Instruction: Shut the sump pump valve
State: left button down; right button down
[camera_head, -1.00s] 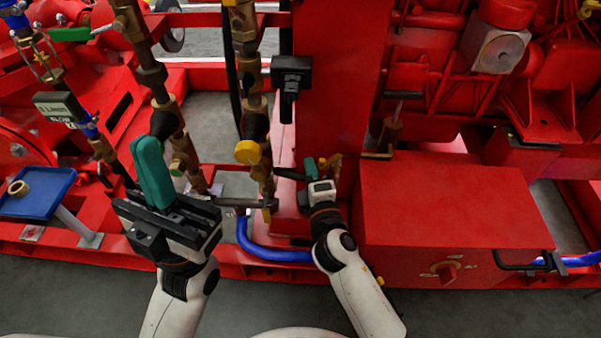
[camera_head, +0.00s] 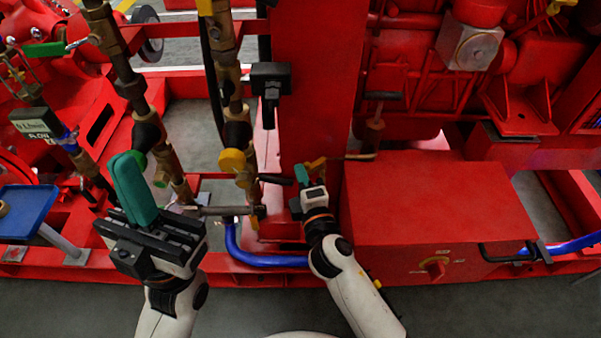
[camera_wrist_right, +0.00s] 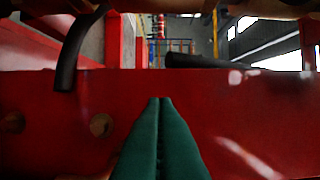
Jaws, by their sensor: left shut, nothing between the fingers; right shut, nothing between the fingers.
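I cannot tell for sure which valve is the sump pump valve. A brass pipe (camera_head: 232,100) with a yellow round part (camera_head: 232,161) and a grey horizontal bar (camera_head: 226,210) stands between my grippers. A short black handle (camera_head: 275,179) sticks out just left of my right gripper (camera_head: 302,174). My right gripper is shut and empty, close to the red upright panel; its teal fingers (camera_wrist_right: 161,110) are together in the right wrist view. A black rod (camera_wrist_right: 205,61) lies beyond them. My left gripper (camera_head: 128,182) is shut and empty, in front of another brass pipe (camera_head: 118,60).
A blue hose (camera_head: 260,259) runs low between the arms. A blue tray (camera_head: 25,212) is at far left, below a label plate (camera_head: 36,122). Grey floor lies in front.

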jog(key=shift+s+d, duration=0.2)
jog(key=shift+d, duration=0.1)
jog(key=shift+s+d+r+p, duration=0.1)
jog(key=shift+s+d+p, duration=0.25)
jog(key=shift+d+p, duration=0.3)
jog(key=shift+s+d, duration=0.1)
jog(key=shift+d, duration=0.5)
jog(key=shift+s, duration=0.55)
send_near(310, 167)
jog(key=v, duration=0.6)
jog(key=shift+b, duration=0.3)
jog(key=shift+d, duration=0.1)
